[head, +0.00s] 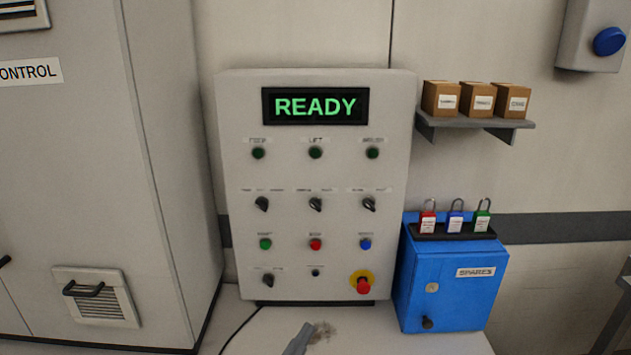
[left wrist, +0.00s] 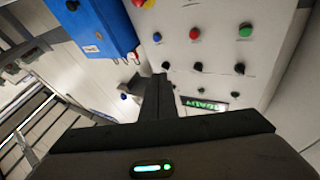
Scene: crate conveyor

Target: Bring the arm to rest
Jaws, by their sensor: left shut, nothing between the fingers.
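My left gripper (head: 299,340) shows only as a narrow grey tip at the bottom edge of the head view, over the white table top in front of the control panel (head: 232,180). In the left wrist view the same gripper (left wrist: 158,88) has its dark fingers together, with nothing between them. They appear against the panel, which is turned over in that view; I cannot tell the gap. The panel's display (head: 315,106) reads READY in green. My right gripper is in neither view.
A blue SPARES box (head: 456,290) with padlocks (head: 455,222) on top stands right of the panel. A red emergency button (head: 363,285) sits low on the panel. A shelf (head: 475,124) holds small cartons. A grey cabinet (head: 90,170) stands left. The table's front right looks clear.

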